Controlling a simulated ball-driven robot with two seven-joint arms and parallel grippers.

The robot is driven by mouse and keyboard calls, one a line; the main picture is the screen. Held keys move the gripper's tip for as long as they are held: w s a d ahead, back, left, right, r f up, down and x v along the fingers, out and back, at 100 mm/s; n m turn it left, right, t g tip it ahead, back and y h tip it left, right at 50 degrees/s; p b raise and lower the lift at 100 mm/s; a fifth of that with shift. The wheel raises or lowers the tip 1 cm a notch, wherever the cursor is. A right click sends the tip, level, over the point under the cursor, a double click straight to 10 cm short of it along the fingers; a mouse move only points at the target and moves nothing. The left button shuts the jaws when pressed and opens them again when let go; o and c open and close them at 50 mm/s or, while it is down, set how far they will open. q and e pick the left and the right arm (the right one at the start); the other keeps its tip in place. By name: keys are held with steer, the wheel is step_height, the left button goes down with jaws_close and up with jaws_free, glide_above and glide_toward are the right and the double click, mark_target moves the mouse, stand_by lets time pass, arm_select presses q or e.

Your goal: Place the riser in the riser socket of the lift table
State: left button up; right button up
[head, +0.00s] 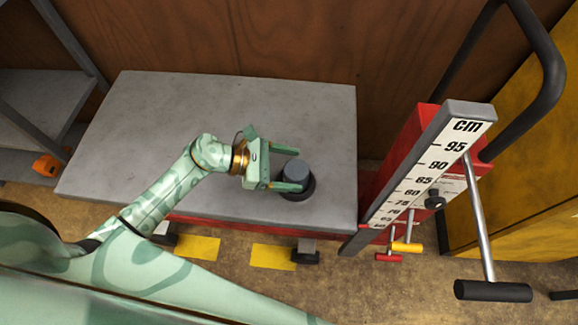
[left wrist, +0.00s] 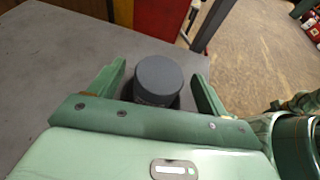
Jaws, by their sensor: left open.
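The riser (head: 296,167), a short dark grey cylinder, stands upright at the right part of the grey lift table (head: 180,130). A black ring, which looks like the riser socket (head: 301,194), shows around its base. How fully the riser is seated I cannot tell. My left gripper (head: 288,169) is open, with one finger on each side of the riser. In the left wrist view the riser (left wrist: 158,80) stands between the two spread fingers (left wrist: 160,84), with a gap visible on both sides. My right gripper is not in view.
A red column with a cm scale (head: 425,170) and a black handle (head: 545,70) rises at the table's right. A T-shaped lever (head: 490,290) stands in front of it. A grey shelf (head: 35,110) is at the left. The table's left half is clear.

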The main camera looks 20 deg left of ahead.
arm_select(q)
steer(key=p+v, duration=0.2)
steer(key=v, duration=0.9)
steer(key=shift+s+a, duration=0.25)
steer(key=shift+a, duration=0.1)
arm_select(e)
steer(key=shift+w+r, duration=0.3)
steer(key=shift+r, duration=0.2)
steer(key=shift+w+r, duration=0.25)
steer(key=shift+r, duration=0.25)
arm_select(q)
steer(key=shift+r, duration=0.15)
